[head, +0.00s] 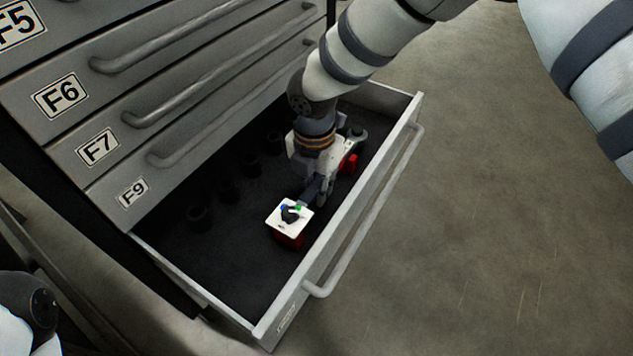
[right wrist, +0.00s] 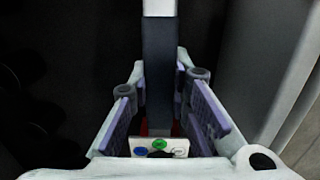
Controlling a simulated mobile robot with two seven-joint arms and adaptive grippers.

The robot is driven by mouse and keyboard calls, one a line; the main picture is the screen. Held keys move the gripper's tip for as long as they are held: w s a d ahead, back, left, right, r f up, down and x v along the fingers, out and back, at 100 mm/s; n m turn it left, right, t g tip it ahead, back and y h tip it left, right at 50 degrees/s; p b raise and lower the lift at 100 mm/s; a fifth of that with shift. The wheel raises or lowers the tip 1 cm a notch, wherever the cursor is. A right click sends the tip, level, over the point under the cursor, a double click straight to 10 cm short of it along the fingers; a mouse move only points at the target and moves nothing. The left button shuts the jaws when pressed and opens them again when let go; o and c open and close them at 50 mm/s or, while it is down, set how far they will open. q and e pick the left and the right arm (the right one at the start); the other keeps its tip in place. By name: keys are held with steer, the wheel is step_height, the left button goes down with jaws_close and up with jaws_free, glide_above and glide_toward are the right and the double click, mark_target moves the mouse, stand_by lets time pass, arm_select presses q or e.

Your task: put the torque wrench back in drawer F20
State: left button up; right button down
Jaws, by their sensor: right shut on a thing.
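The torque wrench has a white panel (head: 281,222) with blue and green buttons and red parts below it. It is inside the open drawer (head: 357,224), near the drawer's front wall. My right gripper (head: 322,196) reaches down into the drawer and is shut on the wrench's middle. In the right wrist view the fingers (right wrist: 165,120) stand on both sides of the dark shaft (right wrist: 158,70). The button panel also shows there (right wrist: 158,147). Whether the wrench touches the drawer floor cannot be told. The drawer's own label is unreadable. My left gripper is not in view.
Several dark round holders (head: 199,217) line the drawer's back. The drawer handle (head: 372,215) sticks out in front. The floor to the right is clear.

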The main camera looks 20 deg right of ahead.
steer(key=shift+f, duration=0.65)
steer(key=c, duration=1.4)
jaws_free()
